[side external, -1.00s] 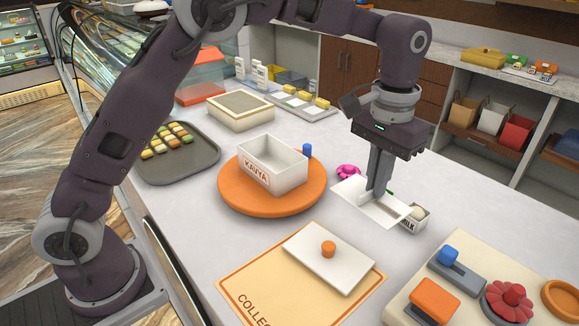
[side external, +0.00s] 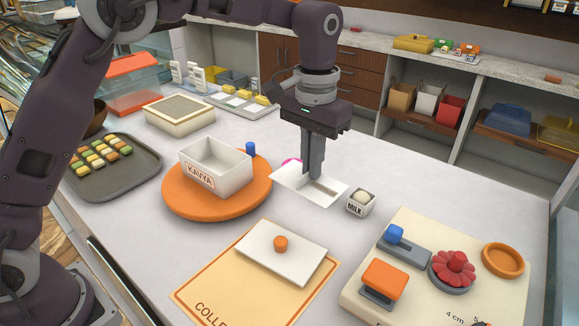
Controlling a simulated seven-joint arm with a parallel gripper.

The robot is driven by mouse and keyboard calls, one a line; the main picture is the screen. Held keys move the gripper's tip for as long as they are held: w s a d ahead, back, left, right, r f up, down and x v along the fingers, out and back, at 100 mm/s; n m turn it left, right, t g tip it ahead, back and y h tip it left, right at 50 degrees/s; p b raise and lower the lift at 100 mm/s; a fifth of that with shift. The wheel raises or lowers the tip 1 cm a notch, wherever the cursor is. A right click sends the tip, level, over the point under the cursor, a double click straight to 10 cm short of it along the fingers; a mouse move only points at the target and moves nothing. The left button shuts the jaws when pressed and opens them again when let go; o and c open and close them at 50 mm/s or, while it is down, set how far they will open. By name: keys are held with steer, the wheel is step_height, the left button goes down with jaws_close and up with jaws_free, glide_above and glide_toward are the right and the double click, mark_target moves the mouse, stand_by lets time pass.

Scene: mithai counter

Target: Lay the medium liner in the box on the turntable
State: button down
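A thin white liner (side external: 292,184) hangs below my gripper (side external: 313,176), to the right of the turntable. My gripper points down with its fingers close together, shut on the liner; the exact pinch is small in view. The liner looks raised slightly off the counter, but its height is hard to tell. The orange turntable (side external: 180,205) carries an open white box (side external: 228,179) labelled KAVYA. Part of the box's inside shows and looks empty; its floor is hidden by the front wall. A blue peg (side external: 250,149) stands at the turntable's back right edge.
In front, a white lid (side external: 299,262) with an orange knob lies on the collection mat (side external: 208,288). A sweets tray (side external: 124,184) is left.

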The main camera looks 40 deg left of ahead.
steer(key=s+a+r, duration=0.2)
steer(key=a+r, duration=0.2)
steer(key=a, duration=0.7)
steer(key=s+a+r, duration=0.2)
steer(key=a+r, duration=0.2)
steer(key=a, duration=0.8)
step_height(320, 180, down, 8)
steer(key=shift+w+n, duration=0.2)
steer(key=shift+n, duration=0.1)
steer(key=shift+f, duration=0.2)
steer(key=shift+f, duration=0.2)
steer(key=shift+f, duration=0.5)
